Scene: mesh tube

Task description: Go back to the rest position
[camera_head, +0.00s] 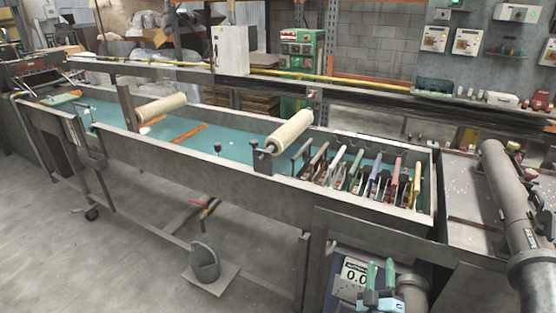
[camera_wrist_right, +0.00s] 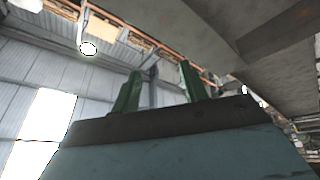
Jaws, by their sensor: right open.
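My right gripper (camera_head: 380,272) is low in the head view, right of centre, its two green fingers pointing up. The fingers are apart with nothing between them. In the right wrist view, the same gripper (camera_wrist_right: 158,85) shows its two green fingers spread against the roof and ceiling lights, with no object between them. A grey link of my right arm (camera_head: 508,205) stands at the right edge of the head view. My left gripper and left arm are not in view.
A long metal trough (camera_head: 200,180) with a teal bed crosses the view, holding rollers (camera_head: 291,129) and several coloured-handled tools (camera_head: 357,169) at its right end. A display unit (camera_head: 355,278) sits close behind my right gripper. The floor (camera_head: 130,260) at front left is mostly clear.

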